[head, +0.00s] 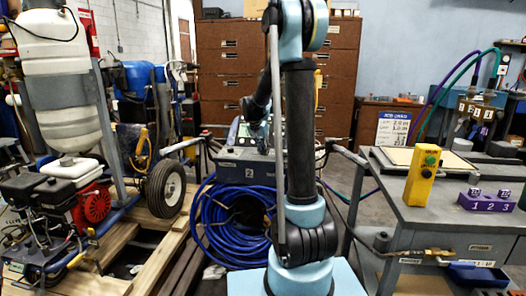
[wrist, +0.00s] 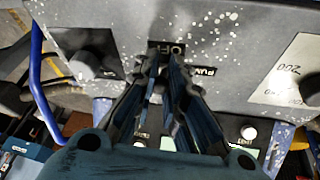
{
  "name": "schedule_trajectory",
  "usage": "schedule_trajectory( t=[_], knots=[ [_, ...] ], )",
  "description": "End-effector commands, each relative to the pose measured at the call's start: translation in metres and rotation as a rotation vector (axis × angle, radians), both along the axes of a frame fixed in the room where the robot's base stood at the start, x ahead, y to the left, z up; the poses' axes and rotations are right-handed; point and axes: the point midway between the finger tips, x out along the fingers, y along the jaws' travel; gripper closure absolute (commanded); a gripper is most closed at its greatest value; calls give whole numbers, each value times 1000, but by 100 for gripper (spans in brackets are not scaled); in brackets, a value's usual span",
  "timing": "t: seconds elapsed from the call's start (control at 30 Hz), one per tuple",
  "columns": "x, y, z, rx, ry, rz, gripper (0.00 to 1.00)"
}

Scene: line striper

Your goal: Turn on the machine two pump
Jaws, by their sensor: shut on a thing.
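Machine two (head: 245,170), a dark grey box marked "2", stands behind my arm in the head view. Its speckled grey panel (wrist: 225,35) fills the top of the wrist view. An "OFF" label (wrist: 180,48) and a partly covered label that seems to read "PUMP" (wrist: 205,71) are on it. My gripper (wrist: 168,66) is at the panel, just below the "OFF" label, with its fingers close together. It is shut on what seems to be the pump switch, which is mostly hidden between the fingers. The switch position cannot be seen.
A coiled blue hose (head: 228,232) hangs below the machine. A wheeled sprayer (head: 70,190) stands left. A grey bench (head: 440,212) with a yellow button box (head: 422,178) stands right.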

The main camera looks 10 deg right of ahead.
Motion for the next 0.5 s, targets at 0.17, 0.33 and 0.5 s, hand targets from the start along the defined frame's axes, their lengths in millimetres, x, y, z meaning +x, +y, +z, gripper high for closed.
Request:
schedule_trajectory(
  t=[0.17,0.33,0.5],
  knots=[
    [2,2,1,24,56,3,100],
    [7,0,3,58,159,1,100],
    [13,-2,4,102,295,2,100]
  ],
)
